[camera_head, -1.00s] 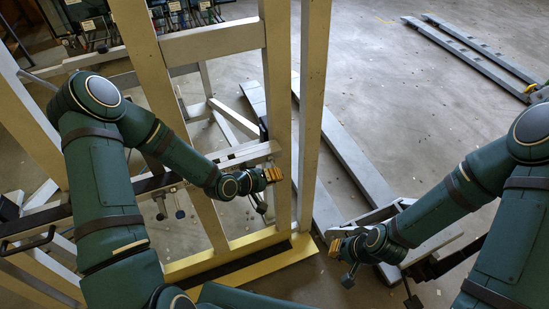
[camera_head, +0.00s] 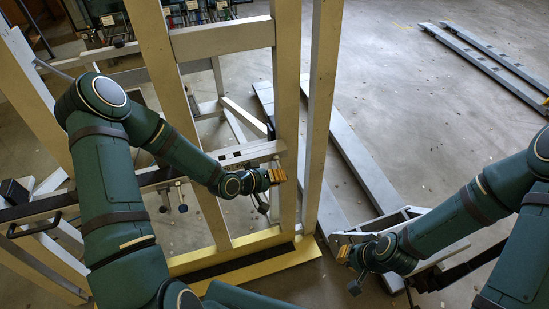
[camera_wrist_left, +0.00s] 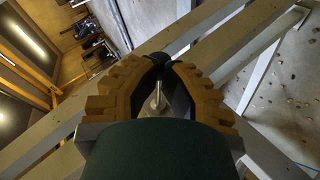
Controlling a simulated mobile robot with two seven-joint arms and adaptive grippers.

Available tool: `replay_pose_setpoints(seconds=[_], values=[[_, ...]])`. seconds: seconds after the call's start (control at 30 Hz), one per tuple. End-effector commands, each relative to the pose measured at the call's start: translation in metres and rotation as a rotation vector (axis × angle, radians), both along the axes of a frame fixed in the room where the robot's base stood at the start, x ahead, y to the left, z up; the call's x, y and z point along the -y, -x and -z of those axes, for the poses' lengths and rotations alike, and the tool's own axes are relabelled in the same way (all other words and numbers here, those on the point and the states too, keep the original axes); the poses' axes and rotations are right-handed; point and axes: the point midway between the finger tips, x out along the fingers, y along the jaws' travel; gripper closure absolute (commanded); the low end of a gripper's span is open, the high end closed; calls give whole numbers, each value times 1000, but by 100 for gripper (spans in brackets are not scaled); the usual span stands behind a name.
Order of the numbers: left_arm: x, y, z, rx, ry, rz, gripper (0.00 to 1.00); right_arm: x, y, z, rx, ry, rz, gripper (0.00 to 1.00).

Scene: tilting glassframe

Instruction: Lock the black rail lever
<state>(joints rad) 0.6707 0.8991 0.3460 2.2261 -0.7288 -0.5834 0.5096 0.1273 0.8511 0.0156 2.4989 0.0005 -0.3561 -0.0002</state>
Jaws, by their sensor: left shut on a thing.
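My left gripper (camera_head: 278,176) is at the end of a pale horizontal rail (camera_head: 250,152), beside an upright post of the frame. In the left wrist view its orange-padded fingers (camera_wrist_left: 160,62) close around a dark piece, which I take to be the black rail lever (camera_wrist_left: 158,68). A pale metal pin (camera_wrist_left: 157,98) shows between the fingers. In the head view the gripper hides most of the lever, so I cannot tell its angle. My right gripper (camera_head: 345,254) is at the lower middle, apart from the post; its fingers are too small to read.
Tall cream posts (camera_head: 320,110) and a crossbar (camera_head: 222,40) stand close around my left arm. A yellow base beam (camera_head: 250,262) runs along the floor. Long grey floor rails (camera_head: 365,170) lie right of the frame.

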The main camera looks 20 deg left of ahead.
Motion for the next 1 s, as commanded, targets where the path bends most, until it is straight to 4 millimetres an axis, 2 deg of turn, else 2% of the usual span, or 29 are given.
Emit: replay_pose_setpoints(seconds=[0.4,0.8,1.0], values=[[0,0,-16,1,-1,1,100,0,0,-11,0,0,0,100],[0,0,-16,0,0,0,100,0,2,-11,-5,-1,-1,100],[3,-2,-22,1,0,2,100,0,3,-14,-7,-1,-2,100]])
